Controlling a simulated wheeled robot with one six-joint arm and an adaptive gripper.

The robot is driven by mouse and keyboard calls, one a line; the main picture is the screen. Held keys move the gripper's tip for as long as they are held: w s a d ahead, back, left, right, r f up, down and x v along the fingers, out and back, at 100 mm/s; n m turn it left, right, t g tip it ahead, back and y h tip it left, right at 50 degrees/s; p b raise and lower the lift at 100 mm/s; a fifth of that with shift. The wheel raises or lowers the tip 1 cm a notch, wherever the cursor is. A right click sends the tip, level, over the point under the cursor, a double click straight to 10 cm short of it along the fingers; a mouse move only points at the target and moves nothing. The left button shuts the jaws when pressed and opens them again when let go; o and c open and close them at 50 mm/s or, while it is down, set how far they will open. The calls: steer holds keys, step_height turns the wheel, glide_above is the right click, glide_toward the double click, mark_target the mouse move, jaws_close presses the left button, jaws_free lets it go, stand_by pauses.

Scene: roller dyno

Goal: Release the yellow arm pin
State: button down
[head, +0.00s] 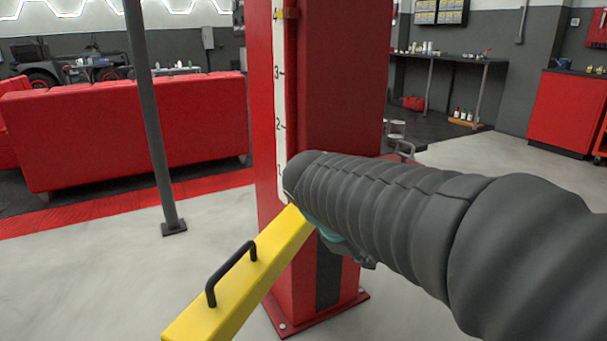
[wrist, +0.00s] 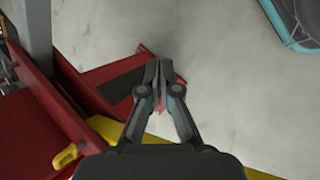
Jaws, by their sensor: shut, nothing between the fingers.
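The yellow arm (head: 232,300), with a black bar handle (head: 230,270), slopes up to the red post in the head view. Parts of it show beneath my gripper in the wrist view (wrist: 108,130). My gripper (wrist: 159,66) is shut and empty, its fingertips together above the grey floor and the red post base. In the head view my sleeved arm covers most of the gripper and the upper end of the yellow arm. I cannot make out the arm pin for certain. A small yellow piece (wrist: 67,155) shows at lower left in the wrist view, away from the fingers.
The red post (head: 345,90) with a white numbered scale stands directly ahead on a bolted base. A workbench (head: 450,60) and red cabinet (head: 562,112) stand at back right. Open floor lies left.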

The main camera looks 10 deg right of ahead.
steer(key=w+a+r+n+h, duration=0.1)
steer(key=w+a+n+h, duration=0.1)
steer(key=w, duration=0.4)
steer(key=w+a+r+n+t+h, duration=0.1)
steer(key=w+a+r+n+h, duration=0.1)
steer(key=w, duration=0.5)
steer(key=w+a+r+n+h+b, duration=0.1)
steer(key=w+a+n+h, duration=0.3)
steer(key=w, duration=0.3)
steer(key=shift+w+r+n+t+h, duration=0.2)
steer(key=shift+n+t+h, duration=0.15)
steer(key=shift+n, duration=0.35)
steer(key=w+a+n+t+h, duration=0.1)
steer(key=w+a+n+h, duration=0.1)
steer(key=w+a, duration=0.2)
steer(key=shift+w+a+r+t+h, duration=0.2)
steer(key=shift+a+t+h, duration=0.15)
steer(key=shift+a, duration=0.85)
steer(key=b+x, duration=0.1)
steer(key=x, duration=0.9)
